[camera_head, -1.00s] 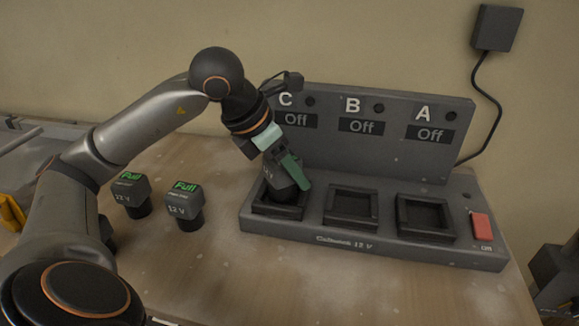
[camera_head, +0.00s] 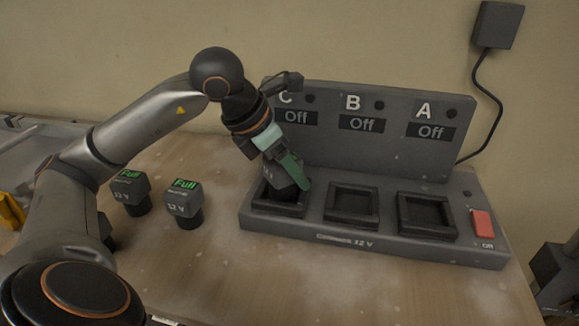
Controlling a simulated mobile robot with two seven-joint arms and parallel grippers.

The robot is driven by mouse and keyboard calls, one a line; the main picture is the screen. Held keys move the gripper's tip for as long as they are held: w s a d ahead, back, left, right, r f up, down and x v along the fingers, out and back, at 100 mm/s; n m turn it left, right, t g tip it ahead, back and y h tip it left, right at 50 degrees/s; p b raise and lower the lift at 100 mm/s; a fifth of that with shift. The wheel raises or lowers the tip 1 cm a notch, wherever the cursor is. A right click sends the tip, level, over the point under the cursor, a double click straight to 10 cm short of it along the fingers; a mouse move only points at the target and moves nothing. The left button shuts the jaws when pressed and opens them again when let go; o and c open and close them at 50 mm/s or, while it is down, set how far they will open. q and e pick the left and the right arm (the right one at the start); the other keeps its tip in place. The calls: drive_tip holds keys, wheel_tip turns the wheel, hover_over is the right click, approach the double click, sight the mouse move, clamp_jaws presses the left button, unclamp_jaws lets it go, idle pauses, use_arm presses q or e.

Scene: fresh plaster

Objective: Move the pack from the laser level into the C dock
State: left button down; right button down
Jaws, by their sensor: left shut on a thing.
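The charger (camera_head: 330,239) is a long grey unit with a back panel. Its docks C (camera_head: 262,207), B (camera_head: 351,204) and A (camera_head: 427,217) run left to right, and each display reads Off. My left gripper (camera_head: 285,172) is shut on a dark pack (camera_head: 278,180), at the C dock. The pack's lower end is within the C dock's frame; whether it is fully seated I cannot tell. The gripper's green finger covers part of the pack. Docks B and A are empty. I do not recognise the laser level in view. My right gripper is not in view.
Two other 12 V packs reading Full stand on the wooden table (camera_head: 230,285), left of the charger: one (camera_head: 130,190) behind my forearm's side, one (camera_head: 184,200) nearer the charger. A red switch (camera_head: 482,224) marked Off is at the charger's right end. A cable runs to a wall box (camera_head: 497,27).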

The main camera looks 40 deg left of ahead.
use_arm(q)
drive_tip(key=shift+f, duration=0.3)
drive_tip(key=shift+c, duration=1.6)
unclamp_jaws()
drive_tip(key=shift+p+v, duration=0.4)
drive_tip(key=shift+v, duration=1.95)
drive_tip(key=shift+p+v, duration=0.35)
drive_tip(key=shift+v, duration=1.25)
drive_tip(key=v, duration=0.3)
drive_tip(key=shift+r+p, duration=0.1)
drive_tip(key=shift+p, duration=0.25)
